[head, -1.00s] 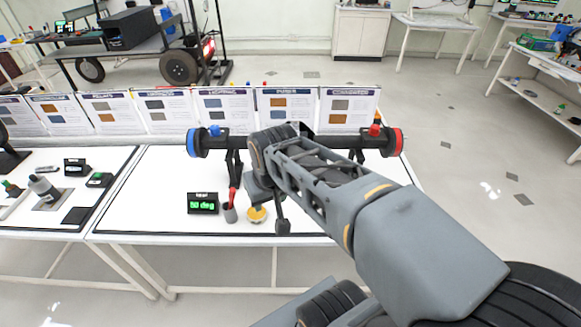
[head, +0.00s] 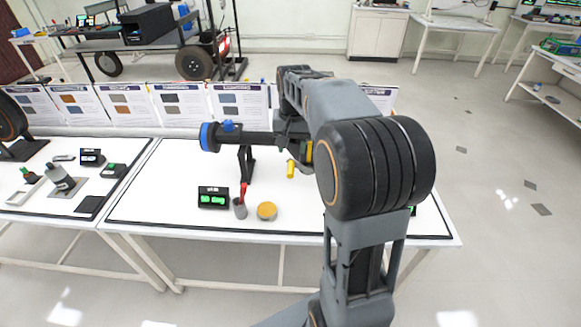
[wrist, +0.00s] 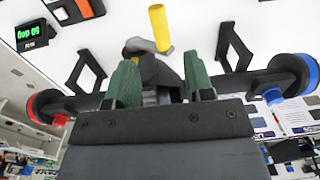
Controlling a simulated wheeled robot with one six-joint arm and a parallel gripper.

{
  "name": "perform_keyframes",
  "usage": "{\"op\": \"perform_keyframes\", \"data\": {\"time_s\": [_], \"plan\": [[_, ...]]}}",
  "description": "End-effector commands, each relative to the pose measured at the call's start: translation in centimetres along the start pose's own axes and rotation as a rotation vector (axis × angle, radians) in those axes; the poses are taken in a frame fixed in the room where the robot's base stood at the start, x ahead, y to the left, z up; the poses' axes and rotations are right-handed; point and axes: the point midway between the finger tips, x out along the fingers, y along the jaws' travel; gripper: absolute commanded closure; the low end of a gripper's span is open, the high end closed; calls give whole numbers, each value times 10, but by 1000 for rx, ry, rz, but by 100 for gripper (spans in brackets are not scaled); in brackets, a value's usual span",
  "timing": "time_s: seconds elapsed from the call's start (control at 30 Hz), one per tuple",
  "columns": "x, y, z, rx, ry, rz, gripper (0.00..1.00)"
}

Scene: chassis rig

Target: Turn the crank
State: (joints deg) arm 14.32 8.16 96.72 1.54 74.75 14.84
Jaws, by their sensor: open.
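The chassis rig is a dark horizontal bar on stands, with a blue end (head: 208,137) in the head view. In the wrist view its red end (wrist: 47,107) is at left and the blue end (wrist: 297,75) at right. The crank has a yellow handle (wrist: 160,28), also visible in the head view (head: 291,168). My gripper (wrist: 162,80) is open, its green fingers on either side of the dark crank hub, with the handle beyond the tips. I cannot tell whether the fingers touch it. My arm hides the bar's right part in the head view.
A display with green digits (head: 213,197), a grey cup with a red tool (head: 240,208) and a yellow round item (head: 267,211) stand on the white table (head: 175,215). Another green display (wrist: 32,34) shows in the wrist view. Cards (head: 181,105) line the table's back.

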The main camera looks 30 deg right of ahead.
Motion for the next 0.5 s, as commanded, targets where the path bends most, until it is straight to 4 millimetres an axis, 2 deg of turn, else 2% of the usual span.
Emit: {"op": "perform_keyframes", "data": {"time_s": [0.03,0.2,0.5], "plan": [[11,0,0,-1,-4,1,52],[41,0,0,-2,-3,1,52],[72,-1,0,-2,-1,0,52]]}}
